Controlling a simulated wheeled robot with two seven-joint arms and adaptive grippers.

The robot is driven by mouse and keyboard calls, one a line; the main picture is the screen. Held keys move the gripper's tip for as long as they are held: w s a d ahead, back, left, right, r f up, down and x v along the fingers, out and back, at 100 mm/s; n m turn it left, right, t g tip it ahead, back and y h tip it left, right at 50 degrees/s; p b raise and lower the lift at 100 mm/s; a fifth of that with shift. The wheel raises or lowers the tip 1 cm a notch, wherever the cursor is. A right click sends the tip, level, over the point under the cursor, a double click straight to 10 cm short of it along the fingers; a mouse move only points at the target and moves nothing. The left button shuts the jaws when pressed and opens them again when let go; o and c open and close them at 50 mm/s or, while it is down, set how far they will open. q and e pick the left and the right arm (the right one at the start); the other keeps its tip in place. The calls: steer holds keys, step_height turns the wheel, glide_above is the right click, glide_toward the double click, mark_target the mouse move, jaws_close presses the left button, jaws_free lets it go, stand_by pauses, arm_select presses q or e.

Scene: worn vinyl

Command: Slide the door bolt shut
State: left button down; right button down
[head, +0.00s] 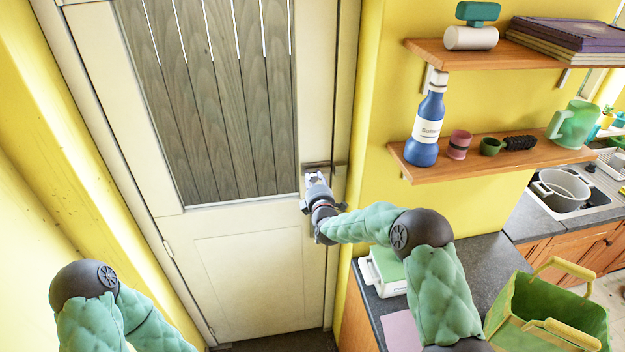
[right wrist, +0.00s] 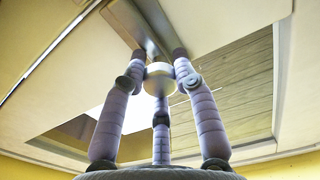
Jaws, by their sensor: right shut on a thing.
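The door (head: 263,265) is pale cream with a grey wooden slat panel and looks closed in its frame. The metal door bolt (head: 340,171) sits at its right edge, partly hidden by my right gripper (head: 316,181). In the right wrist view, my right gripper (right wrist: 160,70) has its fingers closed around a pale round knob (right wrist: 158,77). The bolt's metal body (right wrist: 140,22) shows just beyond the knob. I cannot tell how far the bolt reaches into the frame. My left arm shows at the lower left of the head view, but its gripper is out of view.
Right of the door is a yellow wall with two wooden shelves (head: 470,170) holding a blue bottle (head: 428,130), cups and books. Below is a dark counter (head: 480,262) with a white-and-green box (head: 385,272). A green basket (head: 545,310) stands at lower right.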

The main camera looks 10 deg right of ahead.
steer(key=d+b, duration=0.2)
steer(key=d, duration=0.1)
steer(key=shift+d+f, duration=0.1)
steer(key=shift+d, duration=0.25)
steer(key=shift+a, duration=0.1)
steer(key=c, duration=1)
jaws_free()
steer(key=shift+o, duration=0.3)
steer(key=shift+d, duration=0.25)
steer(key=shift+a, duration=0.15)
steer(key=shift+s, duration=0.15)
glide_toward(323, 171)
steer(key=s, duration=0.5)
steer(key=shift+f, duration=0.1)
